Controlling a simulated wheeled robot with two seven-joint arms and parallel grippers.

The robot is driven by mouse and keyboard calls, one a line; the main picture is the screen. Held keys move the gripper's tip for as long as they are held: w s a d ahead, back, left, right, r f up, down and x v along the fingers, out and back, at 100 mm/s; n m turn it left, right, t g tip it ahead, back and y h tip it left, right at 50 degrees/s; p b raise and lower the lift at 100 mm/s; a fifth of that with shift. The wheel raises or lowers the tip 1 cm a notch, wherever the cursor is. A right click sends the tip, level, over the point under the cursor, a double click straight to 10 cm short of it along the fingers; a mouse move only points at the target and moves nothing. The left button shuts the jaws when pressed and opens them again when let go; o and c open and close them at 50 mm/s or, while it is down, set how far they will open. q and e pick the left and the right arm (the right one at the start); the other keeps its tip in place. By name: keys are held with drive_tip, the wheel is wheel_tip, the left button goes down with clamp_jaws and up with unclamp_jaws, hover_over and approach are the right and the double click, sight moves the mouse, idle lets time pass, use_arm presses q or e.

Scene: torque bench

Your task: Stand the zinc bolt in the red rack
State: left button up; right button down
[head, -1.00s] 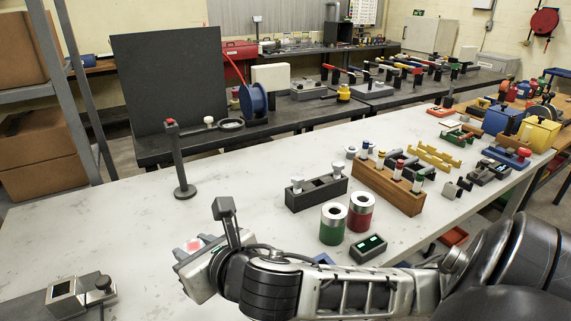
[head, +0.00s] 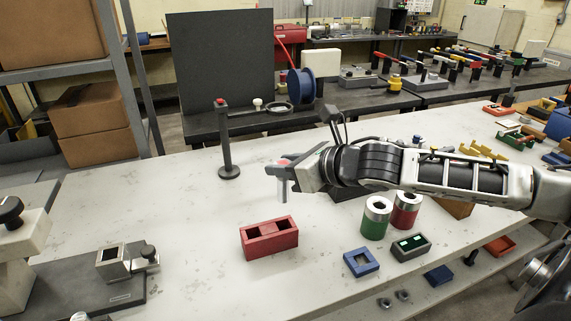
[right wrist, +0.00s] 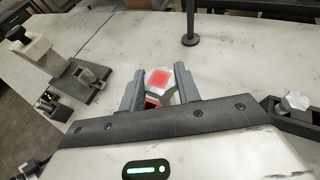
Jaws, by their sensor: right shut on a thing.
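The zinc bolt, with a pale hex head marked with a red square (right wrist: 158,78), is between the jaws of my right gripper (right wrist: 158,92). In the head view my right gripper (head: 285,172) is shut on it, its shank pointing down above the table. The red rack (head: 268,240) stands on the white table, lower in the picture than the gripper, with dark square openings in its top. The bolt is apart from the rack. A bit of red below the bolt head in the wrist view may be the rack. My left gripper is out of view.
A green-banded can (head: 376,220), a red-banded can (head: 405,212), a blue square block (head: 361,263) and a dark display box (head: 411,247) stand right of the rack. A post (head: 229,150) stands behind. A dark rack (right wrist: 300,118) holds another hex-headed bolt.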

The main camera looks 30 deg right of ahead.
sight(287, 192)
drive_tip(key=shift+r, duration=0.2)
drive_tip(key=shift+f+b, duration=0.55)
drive_tip(key=shift+f, duration=0.2)
drive_tip(key=shift+f+b, duration=1.3)
drive_tip(key=shift+f, duration=0.75)
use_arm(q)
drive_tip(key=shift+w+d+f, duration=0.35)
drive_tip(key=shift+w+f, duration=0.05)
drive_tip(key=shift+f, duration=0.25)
use_arm(e)
drive_tip(key=shift+f, duration=0.15)
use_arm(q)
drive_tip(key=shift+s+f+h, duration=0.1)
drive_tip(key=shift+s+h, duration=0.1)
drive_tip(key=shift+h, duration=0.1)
use_arm(e)
drive_tip(key=shift+f, duration=0.15)
drive_tip(key=shift+f, duration=0.35)
